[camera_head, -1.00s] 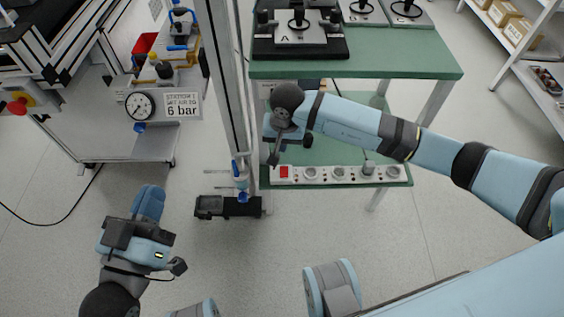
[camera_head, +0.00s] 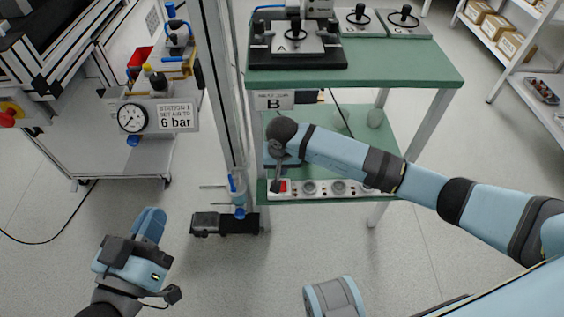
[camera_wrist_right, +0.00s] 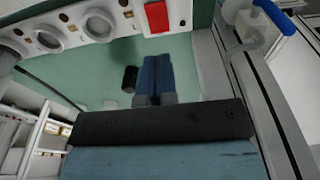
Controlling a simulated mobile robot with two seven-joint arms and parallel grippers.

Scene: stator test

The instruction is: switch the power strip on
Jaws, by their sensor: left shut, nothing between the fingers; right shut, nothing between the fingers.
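The white power strip (camera_head: 324,188) lies along the front edge of the lower green shelf. Its red switch (camera_head: 283,186) is at the left end, partly covered by a dark part of my right wrist. In the right wrist view the red switch (camera_wrist_right: 157,17) is at the top, beside round sockets. My right gripper (camera_wrist_right: 155,58) is shut and empty, its blue fingertips apart from the switch in that picture. In the head view my right gripper (camera_head: 280,158) is over the shelf's left end, its fingers mostly hidden. My left gripper (camera_head: 152,218) is shut and empty over the floor.
A metal post (camera_head: 222,100) stands just left of the strip. The green upper shelf (camera_head: 400,68) with fixtures is above. A dark pedal-like block (camera_head: 225,223) is on the floor left of the strip.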

